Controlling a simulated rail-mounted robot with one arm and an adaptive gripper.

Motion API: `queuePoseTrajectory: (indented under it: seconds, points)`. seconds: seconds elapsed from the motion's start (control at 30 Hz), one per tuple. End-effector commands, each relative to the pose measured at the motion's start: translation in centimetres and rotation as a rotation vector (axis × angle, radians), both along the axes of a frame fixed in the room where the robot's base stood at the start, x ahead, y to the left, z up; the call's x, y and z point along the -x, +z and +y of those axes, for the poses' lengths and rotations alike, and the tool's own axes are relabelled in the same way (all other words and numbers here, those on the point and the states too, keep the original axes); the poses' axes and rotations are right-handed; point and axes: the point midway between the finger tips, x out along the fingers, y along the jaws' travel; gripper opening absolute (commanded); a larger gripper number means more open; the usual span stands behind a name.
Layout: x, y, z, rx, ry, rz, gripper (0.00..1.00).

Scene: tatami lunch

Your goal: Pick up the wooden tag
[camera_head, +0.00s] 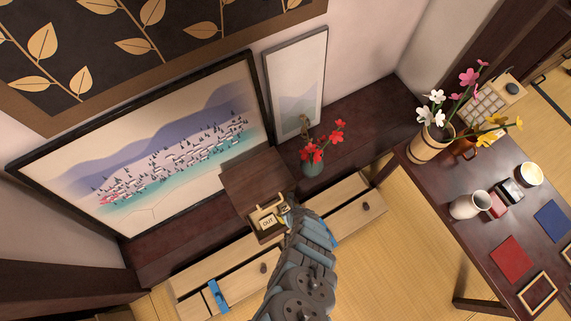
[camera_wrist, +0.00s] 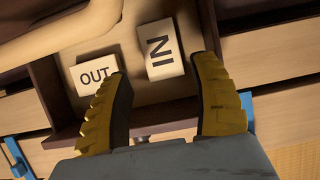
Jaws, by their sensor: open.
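Two small pale tags lie in a dark wooden open compartment. One reads "IN" (camera_wrist: 160,49) and the other reads "OUT" (camera_wrist: 93,73) in the wrist view. In the head view the "OUT" tag (camera_head: 268,222) shows in the compartment, just left of my arm's end. My gripper (camera_wrist: 161,78) is open, with its two yellow ribbed fingers apart and nothing between them. The "IN" tag lies ahead of the gap between the fingers. The "OUT" tag is by the left fingertip, which overlaps it in the picture. I cannot tell whether they touch.
The compartment's dark walls (camera_wrist: 48,91) stand close around the tags. A pale rounded piece (camera_wrist: 60,30) is at upper left. A vase of red flowers (camera_head: 313,168) stands behind my arm. Pale drawers (camera_head: 237,274) are below, and a dark table with several items is at right.

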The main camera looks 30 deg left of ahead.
Motion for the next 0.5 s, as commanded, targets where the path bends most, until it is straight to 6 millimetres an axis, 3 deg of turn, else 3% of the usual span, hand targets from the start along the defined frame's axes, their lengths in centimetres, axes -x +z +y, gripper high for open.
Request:
queuePoseTrajectory:
  seconds: [0.5]
  points:
    - [-0.9, -4.4, 1.0, 0.000, 0.003, 0.000, 0.62]
